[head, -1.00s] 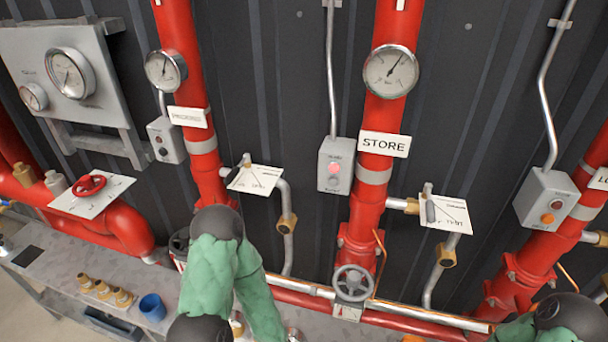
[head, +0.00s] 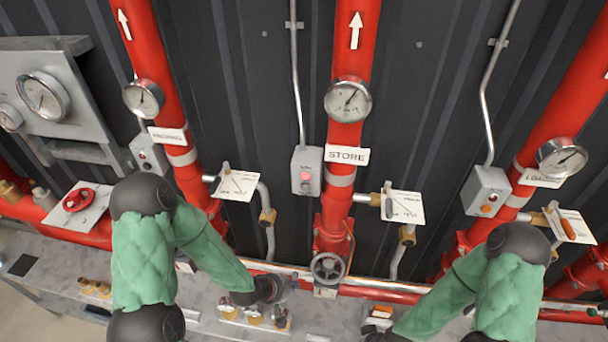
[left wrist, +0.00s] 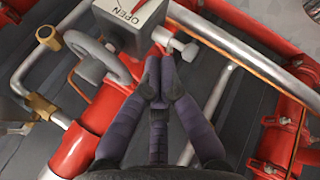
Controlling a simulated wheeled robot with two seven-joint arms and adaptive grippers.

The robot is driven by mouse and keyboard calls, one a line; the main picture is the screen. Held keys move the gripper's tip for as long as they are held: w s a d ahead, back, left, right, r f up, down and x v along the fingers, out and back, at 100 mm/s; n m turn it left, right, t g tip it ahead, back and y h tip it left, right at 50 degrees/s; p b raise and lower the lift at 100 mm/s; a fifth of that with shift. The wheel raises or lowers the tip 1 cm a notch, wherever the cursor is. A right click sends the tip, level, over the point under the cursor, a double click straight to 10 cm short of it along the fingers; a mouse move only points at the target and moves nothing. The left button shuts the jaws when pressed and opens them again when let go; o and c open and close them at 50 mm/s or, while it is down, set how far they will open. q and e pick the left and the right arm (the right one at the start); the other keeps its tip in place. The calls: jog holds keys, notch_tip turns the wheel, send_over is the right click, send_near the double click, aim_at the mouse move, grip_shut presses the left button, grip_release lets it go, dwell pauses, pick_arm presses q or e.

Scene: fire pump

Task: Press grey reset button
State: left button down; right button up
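A grey control box (head: 307,172) hangs left of the STORE pipe in the head view, with a pink-red light and a small button below it. Similar boxes hang at the left (head: 148,153) and right (head: 487,191). The button colours and labels are too small to tell which is the grey reset button. My left gripper (head: 282,288) is low, left of the grey handwheel and below the STORE box. In the left wrist view its purple fingers (left wrist: 161,78) are together and empty, near a grey OPEN block (left wrist: 133,22).
Red vertical pipes, the STORE one (head: 352,60) among them, carry gauges. The handwheel (head: 328,267) and thin grey pipes stick out beside my left gripper. A grey bench (head: 60,262) with brass fittings runs below. The wall around the STORE box is open.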

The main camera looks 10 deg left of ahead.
aim_at(305, 187)
pick_arm(q)
jog(key=w+r+n+t+p, duration=0.1)
jog(key=r+p, duration=0.5)
jog(key=r, duration=0.6)
jog(key=w+r+n+t+h+p, duration=0.1)
jog(key=w+r+p, duration=0.4)
jog(key=r, duration=0.7)
jog(key=shift+w+r+n+t+p, duration=0.15)
jog(key=shift+r+n+t+p, duration=0.1)
jog(key=shift+n+t+p, duration=0.7)
jog(key=w, duration=0.8)
jog(key=shift+w+p, duration=0.3)
jog(key=shift+w, duration=0.1)
jog(key=shift+w+p, duration=0.45)
jog(key=shift+w, duration=0.45)
jog(key=shift+s, duration=0.9)
